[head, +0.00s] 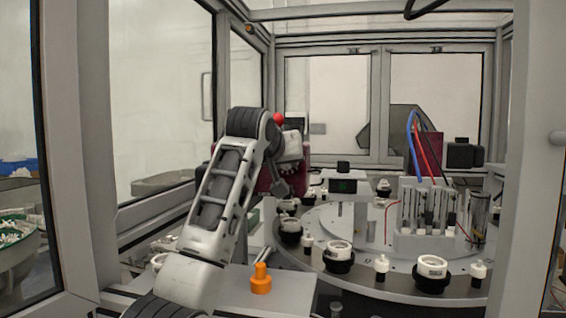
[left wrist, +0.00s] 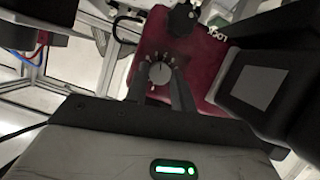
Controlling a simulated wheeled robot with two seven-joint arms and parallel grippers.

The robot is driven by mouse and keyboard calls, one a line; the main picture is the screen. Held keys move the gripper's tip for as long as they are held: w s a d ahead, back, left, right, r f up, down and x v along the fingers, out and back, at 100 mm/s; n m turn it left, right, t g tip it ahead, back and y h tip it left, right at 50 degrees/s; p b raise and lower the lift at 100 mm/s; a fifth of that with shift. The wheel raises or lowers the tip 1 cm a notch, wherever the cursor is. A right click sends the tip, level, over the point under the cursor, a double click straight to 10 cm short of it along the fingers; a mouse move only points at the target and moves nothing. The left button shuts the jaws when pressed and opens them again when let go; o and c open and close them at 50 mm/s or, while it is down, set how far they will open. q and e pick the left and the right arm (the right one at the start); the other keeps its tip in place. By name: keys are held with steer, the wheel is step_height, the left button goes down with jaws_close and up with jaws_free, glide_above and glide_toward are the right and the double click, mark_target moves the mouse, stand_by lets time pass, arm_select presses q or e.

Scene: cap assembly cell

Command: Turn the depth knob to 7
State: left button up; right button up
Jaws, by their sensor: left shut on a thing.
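The depth knob (left wrist: 160,73) is a round dark grey dial with a pale pointer line, on a dark red panel (left wrist: 204,72) in the left wrist view. Small pale marks ring it, too small to read. My left gripper (left wrist: 162,84) has one finger on each side of the knob and is shut on it. In the head view the red panel (head: 264,180) is mostly hidden behind my left arm, and my left gripper (head: 284,185) is at it. The knob is hidden there. My right gripper is not in view.
A round turntable (head: 385,290) with several black and white cap parts fills the right side. An orange part (head: 261,280) stands on the grey plate below my left arm. A red ball-topped lever (head: 278,119) rises behind the arm. Frame posts enclose the cell.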

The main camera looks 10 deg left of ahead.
arm_select(q)
steer(key=shift+d+r+m+y, duration=0.1)
steer(key=shift+d+m+y, duration=0.05)
steer(key=shift+m+y, duration=1.1)
steer(key=o, duration=1)
steer(key=b+v, duration=0.5)
steer(key=v, duration=1.1)
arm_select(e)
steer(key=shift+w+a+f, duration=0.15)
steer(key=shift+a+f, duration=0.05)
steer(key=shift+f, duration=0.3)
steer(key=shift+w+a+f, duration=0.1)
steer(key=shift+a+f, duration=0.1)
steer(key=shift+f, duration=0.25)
